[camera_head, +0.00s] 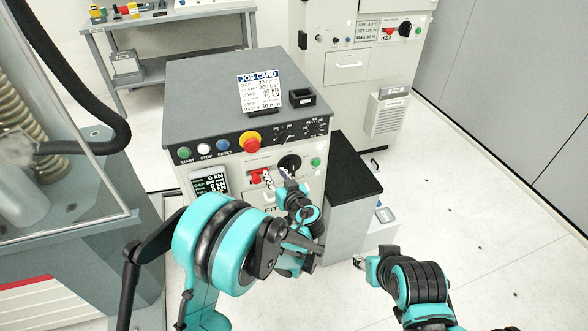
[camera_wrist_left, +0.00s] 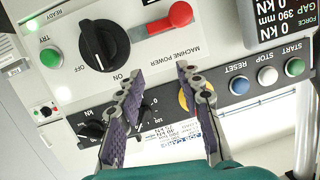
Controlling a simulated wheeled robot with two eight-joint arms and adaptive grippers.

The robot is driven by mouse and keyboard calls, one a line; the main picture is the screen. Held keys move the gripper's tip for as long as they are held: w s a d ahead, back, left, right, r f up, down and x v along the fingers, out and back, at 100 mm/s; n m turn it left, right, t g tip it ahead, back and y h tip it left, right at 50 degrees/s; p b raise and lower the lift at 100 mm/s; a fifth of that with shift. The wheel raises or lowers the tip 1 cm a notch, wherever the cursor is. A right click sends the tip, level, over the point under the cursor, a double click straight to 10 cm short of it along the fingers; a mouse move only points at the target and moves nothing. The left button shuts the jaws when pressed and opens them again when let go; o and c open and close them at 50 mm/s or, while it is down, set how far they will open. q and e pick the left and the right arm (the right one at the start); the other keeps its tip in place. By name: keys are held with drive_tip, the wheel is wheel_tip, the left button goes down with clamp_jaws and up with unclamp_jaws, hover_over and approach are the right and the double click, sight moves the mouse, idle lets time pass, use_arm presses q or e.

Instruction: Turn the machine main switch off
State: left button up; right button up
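The control cabinet's front panel carries a black rotary switch (camera_head: 290,162) with a red lever-like piece (camera_head: 257,177) to its left. In the left wrist view, which is upside down, the round black knob (camera_wrist_left: 105,45) has "ON" printed by it. The red piece (camera_wrist_left: 180,14) is beside it, near the words "MACHINE POWER". My left gripper (camera_head: 277,176) is in front of this panel, partly covering it. In the wrist view its two fingers (camera_wrist_left: 160,72) are apart with nothing between them, and they look clear of the knob. My right gripper (camera_head: 359,262) is low at the right, small and unclear.
Start, stop and reset buttons and a yellow-red emergency button (camera_head: 249,142) line the cabinet's top edge. A job card (camera_head: 258,92) stands on the cabinet top (camera_head: 205,75). A low black-topped unit (camera_head: 345,175) is to the right. Another cabinet (camera_head: 350,65) stands behind. Floor at right is clear.

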sight(293, 168)
use_arm(q)
drive_tip(key=d+f+t, duration=0.3)
drive_tip(key=d+f, duration=0.2)
drive_tip(key=d, duration=0.3)
drive_tip(key=shift+h, duration=0.3)
drive_tip(key=b+x, duration=0.1)
drive_tip(key=x, duration=0.6)
drive_tip(key=shift+w+b, duration=0.25)
drive_tip(key=shift+b, duration=0.15)
drive_tip(key=shift+w+a+r, duration=0.1)
drive_tip(key=shift+w, duration=0.3)
clamp_jaws()
